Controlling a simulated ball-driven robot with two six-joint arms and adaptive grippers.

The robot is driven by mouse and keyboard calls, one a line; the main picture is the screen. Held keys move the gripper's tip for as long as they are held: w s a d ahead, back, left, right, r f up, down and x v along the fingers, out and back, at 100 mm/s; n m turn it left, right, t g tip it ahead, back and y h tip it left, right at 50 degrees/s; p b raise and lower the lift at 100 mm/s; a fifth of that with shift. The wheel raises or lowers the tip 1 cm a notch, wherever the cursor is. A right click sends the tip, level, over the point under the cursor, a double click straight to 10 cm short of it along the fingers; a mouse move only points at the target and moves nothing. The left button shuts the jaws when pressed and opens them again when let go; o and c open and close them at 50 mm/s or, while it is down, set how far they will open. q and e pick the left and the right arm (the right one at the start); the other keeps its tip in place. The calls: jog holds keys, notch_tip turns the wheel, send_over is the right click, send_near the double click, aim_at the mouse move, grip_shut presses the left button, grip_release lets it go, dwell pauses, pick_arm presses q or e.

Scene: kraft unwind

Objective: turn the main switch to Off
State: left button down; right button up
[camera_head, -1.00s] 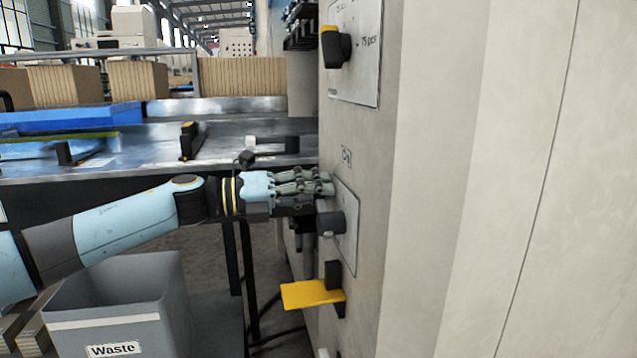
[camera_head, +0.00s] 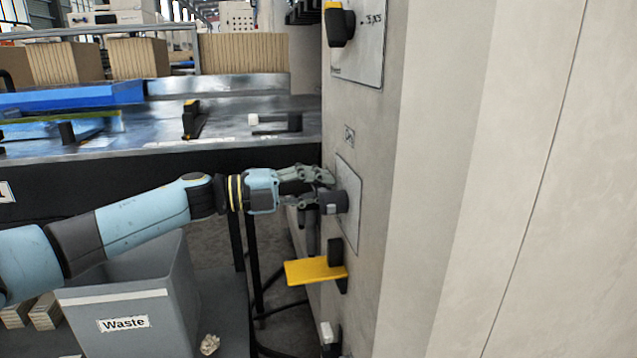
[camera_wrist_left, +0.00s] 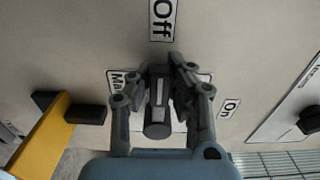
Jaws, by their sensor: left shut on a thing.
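The main switch (camera_head: 334,201) is a dark grey knob on a pale plate on the beige cabinet wall. In the left wrist view the knob (camera_wrist_left: 158,118) sits between my fingers, with an "Off" label (camera_wrist_left: 162,18) above it and an "On" label (camera_wrist_left: 229,107) to its right. A label partly hidden by a finger starts with "Ma". My left gripper (camera_head: 318,188) reaches in from the left and is shut on the knob, one finger on each side. The knob's pale mark seems to point toward "Off", though I cannot be sure. My right gripper is not in view.
A yellow lever (camera_head: 312,270) sticks out from the wall just below the knob. Another black and yellow knob (camera_head: 340,24) is higher on the wall. A grey waste bin (camera_head: 135,310) stands below my left arm. A metal table (camera_head: 220,120) is behind it.

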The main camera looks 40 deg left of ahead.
pick_arm(q)
jog(key=shift+f, duration=0.15)
jog(key=c, duration=1.2)
grip_release()
jog(key=v, duration=1.2)
jog(key=shift+s, duration=0.15)
